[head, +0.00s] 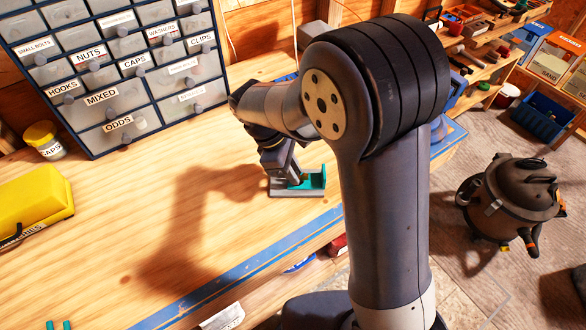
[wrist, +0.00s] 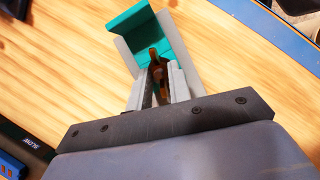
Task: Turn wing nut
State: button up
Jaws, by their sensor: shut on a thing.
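In the wrist view, a brass-brown wing nut (wrist: 156,72) sits between the two fingers of my gripper (wrist: 158,84). The fingers are shut on it, and they hide part of it. Behind it is a teal bracket (wrist: 137,28) with a grey base. In the head view, the teal bracket (head: 317,179) stands on a grey base plate (head: 297,193) near the front edge of the workbench. My gripper (head: 293,178) reaches down to it from the left, and the wing nut is mostly hidden there.
The wooden workbench (head: 140,220) is largely bare left of the bracket. A drawer cabinet (head: 130,75) stands behind. A yellow case (head: 32,205) and a yellow-lidded jar (head: 44,140) are at the left. A shop vacuum (head: 508,200) stands on the floor to the right.

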grip_shut()
jog(key=shift+w+r+m+g+p, duration=0.1)
jog(key=shift+m+g+p, duration=0.3)
jog(key=shift+m, duration=0.5)
jog(key=m+g, duration=0.1)
jog(key=m, duration=0.1)
jog(key=shift+w+m+y, duration=0.1)
jog(key=shift+m+y, duration=0.3)
jog(key=o, duration=0.7)
grip_release()
jog(key=v, duration=1)
jog(key=shift+a+r+b, duration=0.1)
jog(key=shift+r+b, duration=0.2)
jog(key=shift+b, duration=0.05)
